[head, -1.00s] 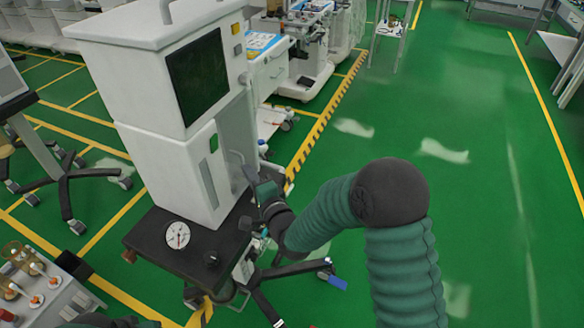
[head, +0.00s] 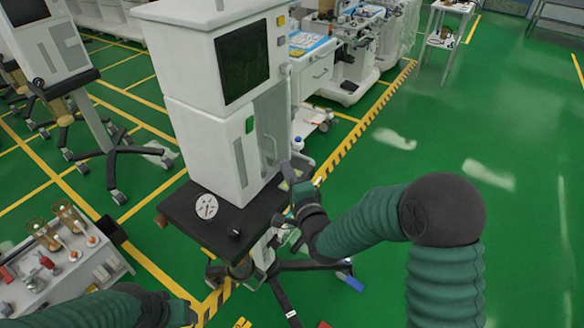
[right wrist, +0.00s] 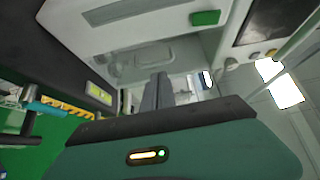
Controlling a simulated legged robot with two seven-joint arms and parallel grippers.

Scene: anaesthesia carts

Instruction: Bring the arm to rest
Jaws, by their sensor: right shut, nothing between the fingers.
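My right arm comes in from the right in the head view, bent at a dark elbow. Its gripper (head: 290,180) is at the right side of the white anaesthesia machine (head: 187,63), just above the edge of its black shelf. In the right wrist view the two grey fingers (right wrist: 158,90) are together with nothing between them, in front of the machine's pale housing (right wrist: 130,25). I cannot tell whether they touch it. Part of my left arm shows at the bottom left of the head view; its gripper is not seen.
A round gauge (head: 205,206) sits on the black shelf (head: 180,207). A wheeled stand (head: 100,125) is at left, and a grey unit with bottles (head: 65,270) at lower left. More carts (head: 345,60) line the back. Green floor (head: 530,120) at right is open.

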